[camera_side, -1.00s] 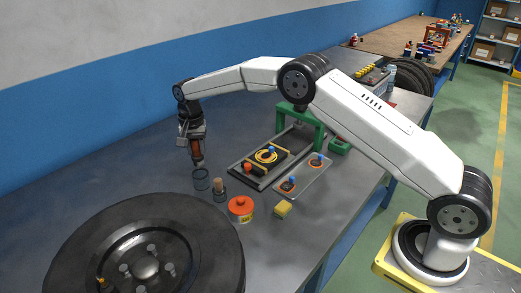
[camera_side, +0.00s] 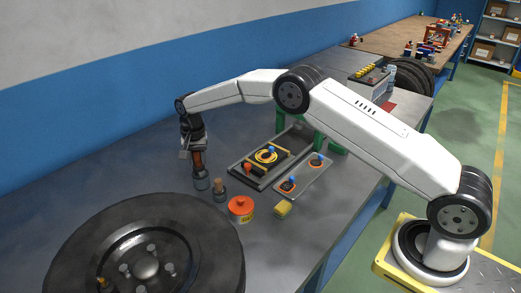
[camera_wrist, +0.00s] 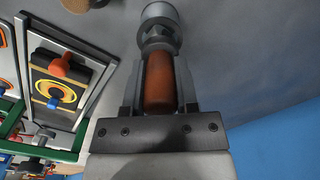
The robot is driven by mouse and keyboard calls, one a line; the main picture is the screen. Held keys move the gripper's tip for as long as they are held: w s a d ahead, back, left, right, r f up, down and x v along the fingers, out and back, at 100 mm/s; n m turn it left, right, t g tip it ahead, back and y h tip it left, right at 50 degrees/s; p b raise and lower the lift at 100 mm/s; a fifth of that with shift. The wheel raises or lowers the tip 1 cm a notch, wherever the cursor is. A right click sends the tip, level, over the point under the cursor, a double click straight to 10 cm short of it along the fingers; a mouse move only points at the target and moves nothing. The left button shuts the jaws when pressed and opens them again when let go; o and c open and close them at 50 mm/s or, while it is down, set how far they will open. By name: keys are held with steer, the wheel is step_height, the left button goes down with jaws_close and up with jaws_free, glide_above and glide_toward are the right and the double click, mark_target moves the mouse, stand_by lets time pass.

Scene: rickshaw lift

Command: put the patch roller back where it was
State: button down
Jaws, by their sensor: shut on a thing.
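My gripper (camera_side: 197,160) is shut on the brown handle of the patch roller (camera_wrist: 159,80) and holds it upright, handle up. The roller also shows between the fingers in the side view (camera_side: 198,164).
Close to the right of the holder stands a small pot with a tan top (camera_side: 220,189). Near it are a red-lidded tin (camera_side: 241,208) and a yellow block (camera_side: 283,208). A big tire (camera_side: 150,245) lies in front. Trays (camera_side: 265,160) lie to the right.

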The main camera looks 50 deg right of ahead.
steer(key=shift+f, duration=0.2)
steer(key=shift+c, duration=1.8)
jaws_free()
step_height(320, 180, up, 13)
steer(key=shift+r, duration=0.1)
steer(key=shift+s, duration=0.15)
